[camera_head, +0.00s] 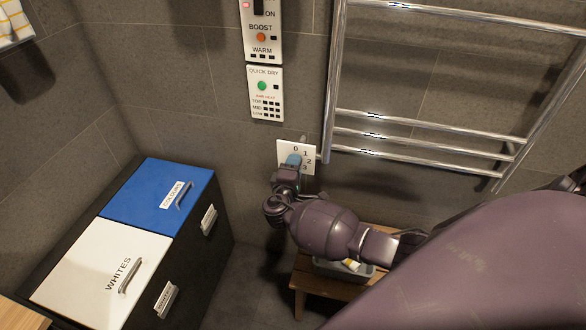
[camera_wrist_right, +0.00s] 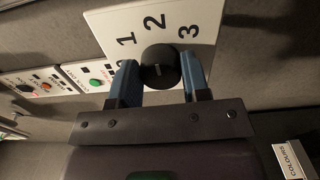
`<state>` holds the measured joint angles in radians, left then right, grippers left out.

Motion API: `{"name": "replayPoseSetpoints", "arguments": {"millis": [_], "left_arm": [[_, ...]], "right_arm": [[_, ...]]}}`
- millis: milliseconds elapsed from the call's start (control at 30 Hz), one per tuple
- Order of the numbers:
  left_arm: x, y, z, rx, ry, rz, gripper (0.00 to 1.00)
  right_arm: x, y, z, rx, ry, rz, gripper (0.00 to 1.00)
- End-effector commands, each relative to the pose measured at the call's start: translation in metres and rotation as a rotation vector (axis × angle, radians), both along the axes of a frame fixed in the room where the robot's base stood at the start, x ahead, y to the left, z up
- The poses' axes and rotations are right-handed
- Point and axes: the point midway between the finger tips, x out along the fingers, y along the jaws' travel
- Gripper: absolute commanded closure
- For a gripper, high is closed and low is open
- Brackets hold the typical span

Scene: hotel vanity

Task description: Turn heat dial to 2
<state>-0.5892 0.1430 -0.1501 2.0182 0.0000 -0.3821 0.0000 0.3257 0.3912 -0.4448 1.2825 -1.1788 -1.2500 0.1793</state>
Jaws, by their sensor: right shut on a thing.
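The heat dial is a round black knob (camera_wrist_right: 160,66) on a white plate (camera_wrist_right: 190,18) marked 1, 2 and 3, with the 0 partly hidden by a finger in the right wrist view. A short pale mark on the knob's face seems to lie roughly toward the 2. My right gripper (camera_wrist_right: 161,82) has its blue fingers on either side of the knob and is shut on it. My left gripper is not in view.
A chrome towel rail (camera_head: 420,144) is just right of the plate. The quick dry panel (camera_head: 265,94) is above it. Laundry bins with blue (camera_head: 150,195) and white (camera_head: 95,265) lids stand at left. A wooden stool (camera_head: 302,280) is below my right arm.

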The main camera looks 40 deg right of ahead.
Motion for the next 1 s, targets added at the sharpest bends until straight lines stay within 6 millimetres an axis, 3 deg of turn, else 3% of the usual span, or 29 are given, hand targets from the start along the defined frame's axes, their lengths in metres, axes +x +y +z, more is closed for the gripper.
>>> {"name": "replayPoseSetpoints", "arguments": {"millis": [633,667,800,1000], "left_arm": [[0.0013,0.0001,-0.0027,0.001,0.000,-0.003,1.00],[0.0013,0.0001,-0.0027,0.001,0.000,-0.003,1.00],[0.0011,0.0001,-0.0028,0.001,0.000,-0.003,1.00],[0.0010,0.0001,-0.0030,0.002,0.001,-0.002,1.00]], "right_arm": [[-0.0003,0.0006,-0.0007,0.033,-0.037,0.001,0.81],[-0.0003,0.0006,-0.0007,0.033,-0.037,0.001,0.54],[-0.0002,0.0005,-0.0006,0.033,-0.037,0.001,0.33],[-0.0001,0.0002,-0.0004,0.032,-0.038,0.001,0.33]]}}
